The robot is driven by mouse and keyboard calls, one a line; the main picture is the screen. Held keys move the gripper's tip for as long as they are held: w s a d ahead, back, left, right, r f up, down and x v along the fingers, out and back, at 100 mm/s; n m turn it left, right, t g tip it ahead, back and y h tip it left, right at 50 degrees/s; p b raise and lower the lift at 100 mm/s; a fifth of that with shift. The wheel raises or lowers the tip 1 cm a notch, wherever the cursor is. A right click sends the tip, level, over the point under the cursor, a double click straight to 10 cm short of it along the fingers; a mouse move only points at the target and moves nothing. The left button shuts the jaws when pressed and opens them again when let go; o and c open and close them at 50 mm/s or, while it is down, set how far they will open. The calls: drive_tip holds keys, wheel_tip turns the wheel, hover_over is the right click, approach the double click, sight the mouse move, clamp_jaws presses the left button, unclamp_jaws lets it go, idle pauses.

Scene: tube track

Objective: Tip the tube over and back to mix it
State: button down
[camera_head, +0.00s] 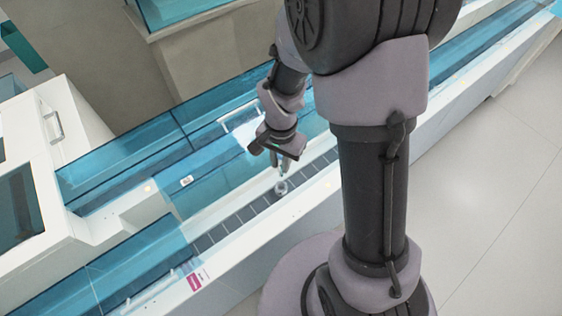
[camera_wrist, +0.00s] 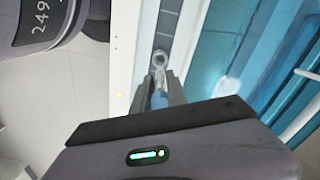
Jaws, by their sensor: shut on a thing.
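My gripper (camera_head: 283,165) is above the dark segmented track (camera_head: 231,222), with its jaws pointing down. In the wrist view my gripper (camera_wrist: 162,88) is shut on the tube (camera_wrist: 158,101), which shows only as a small blue part between the fingers. The fingers hide most of the tube. The holder also shows below my gripper in the head view (camera_head: 281,187). I cannot tell whether the tube's lower end touches the holder.
Blue transparent panels (camera_head: 133,165) run along the far side of the track. A white rail edge (camera_head: 330,188) lies on its near side. A white cabinet (camera_head: 75,120) stands at the left. Pale floor (camera_head: 505,170) is open at the right.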

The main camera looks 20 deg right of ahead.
wheel_tip(320, 180, up, 10)
drive_tip(key=p, duration=0.8)
drive_tip(key=shift+r, duration=0.15)
